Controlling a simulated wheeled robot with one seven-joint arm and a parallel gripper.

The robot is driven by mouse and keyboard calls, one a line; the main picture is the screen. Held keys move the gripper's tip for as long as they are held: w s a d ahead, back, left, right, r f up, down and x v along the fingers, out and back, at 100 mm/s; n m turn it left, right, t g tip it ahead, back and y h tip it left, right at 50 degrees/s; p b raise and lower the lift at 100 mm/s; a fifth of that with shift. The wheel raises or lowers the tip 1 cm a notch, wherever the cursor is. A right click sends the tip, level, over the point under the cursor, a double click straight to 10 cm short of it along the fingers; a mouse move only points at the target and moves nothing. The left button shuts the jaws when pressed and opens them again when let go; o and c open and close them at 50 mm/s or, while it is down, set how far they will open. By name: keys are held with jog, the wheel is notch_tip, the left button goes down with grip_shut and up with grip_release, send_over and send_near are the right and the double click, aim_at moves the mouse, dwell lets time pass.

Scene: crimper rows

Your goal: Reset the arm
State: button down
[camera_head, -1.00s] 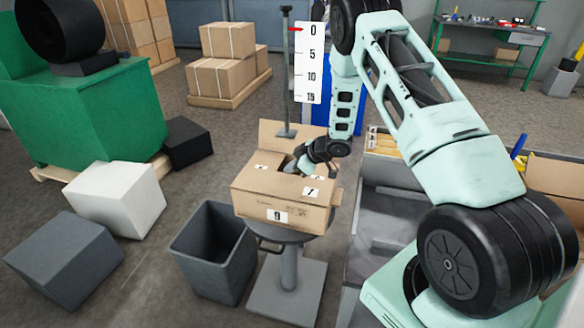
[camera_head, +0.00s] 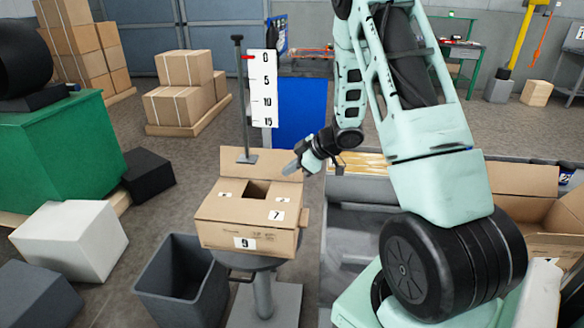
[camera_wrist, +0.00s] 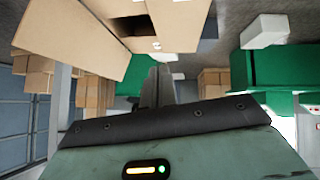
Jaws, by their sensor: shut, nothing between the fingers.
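My gripper (camera_head: 292,168) is at the upper right of an open cardboard box (camera_head: 245,228), close to its raised back flap, with its fingers pointing left. In the wrist view my gripper (camera_wrist: 158,88) shows its fingers together with nothing held. The box has number labels, including 9 on its front and 7 on top, and a dark square opening in its top. It stands on a grey pedestal (camera_head: 264,296). In the wrist view the box (camera_wrist: 150,25) fills the upper middle.
A dark bin (camera_head: 180,280) stands left of the pedestal. A post with a scale board (camera_head: 263,88) rises behind the box. A grey bench with an open carton (camera_head: 525,190) is at right. White (camera_head: 70,240) and black (camera_head: 148,175) blocks lie on the floor at left.

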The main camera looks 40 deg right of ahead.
jog(key=shift+s+d+r, duration=0.15)
jog(key=shift+s+r, duration=0.1)
jog(key=w+a+r+h, duration=0.1)
jog(key=w+a+r, duration=0.15)
jog(key=a, duration=0.35)
jog(key=w+a+r+h, duration=0.1)
jog(key=w+a+r, duration=0.15)
jog(key=a, duration=0.25)
jog(key=s+a+r+m+g+h, duration=0.1)
jog(key=s+a+r, duration=0.1)
jog(key=a, duration=0.4)
jog(key=s+a+r+g, duration=0.1)
jog(key=s+a, duration=0.2)
jog(key=a, duration=0.2)
jog(key=s+a+r+g, duration=0.1)
jog(key=s+a+g, duration=0.1)
jog(key=s+a, duration=0.3)
jog(key=s+a+g, duration=0.2)
jog(key=s+a, duration=0.3)
jog(key=s, duration=0.8)
jog(key=s+a+r+g, duration=0.1)
jog(key=s+a, duration=0.3)
jog(key=s, duration=0.5)
jog(key=shift+s+a+r+g+h, duration=0.25)
jog(key=shift+a+r+g+h, duration=0.15)
jog(key=shift+g, duration=0.2)
